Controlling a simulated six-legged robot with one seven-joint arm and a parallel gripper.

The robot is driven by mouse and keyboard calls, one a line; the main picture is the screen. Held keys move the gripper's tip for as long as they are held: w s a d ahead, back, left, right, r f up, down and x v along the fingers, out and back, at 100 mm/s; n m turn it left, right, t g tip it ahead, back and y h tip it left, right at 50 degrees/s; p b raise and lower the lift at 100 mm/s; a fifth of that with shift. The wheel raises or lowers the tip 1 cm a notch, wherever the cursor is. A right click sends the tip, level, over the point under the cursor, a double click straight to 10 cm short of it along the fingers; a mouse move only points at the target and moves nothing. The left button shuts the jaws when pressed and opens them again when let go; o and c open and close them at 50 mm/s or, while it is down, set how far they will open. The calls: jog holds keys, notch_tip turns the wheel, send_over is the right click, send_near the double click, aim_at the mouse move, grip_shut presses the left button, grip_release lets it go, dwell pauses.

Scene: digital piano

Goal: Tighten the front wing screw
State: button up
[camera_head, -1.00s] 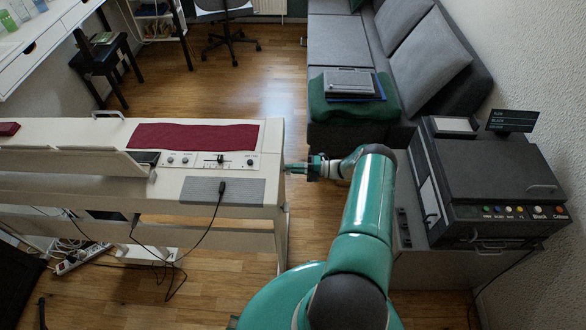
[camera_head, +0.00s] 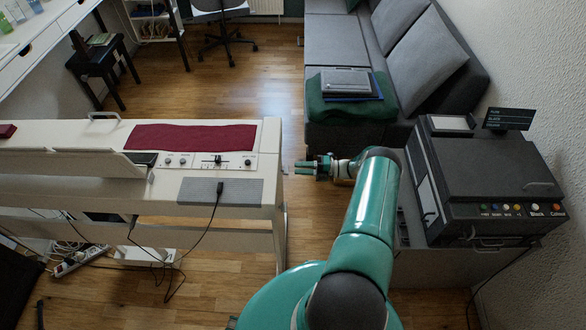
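The white digital piano (camera_head: 215,195) stands at the left, with its right end facing my gripper (camera_head: 304,167). My gripper is just right of that end, apart from it, with floor showing in the gap. Its two teal fingers point left and look spread, with nothing visible between them. I cannot make out the front wing screw; it is too small or hidden at the piano's end.
A red cloth (camera_head: 190,136) and a grey pad (camera_head: 220,191) with a black cable lie on the piano. A black printer-like machine (camera_head: 490,170) stands right of my arm. A grey sofa (camera_head: 345,50) is behind. Wooden floor (camera_head: 250,85) is clear between piano and sofa.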

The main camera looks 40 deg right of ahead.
jog(key=v, duration=0.9)
jog(key=shift+s+d, duration=0.2)
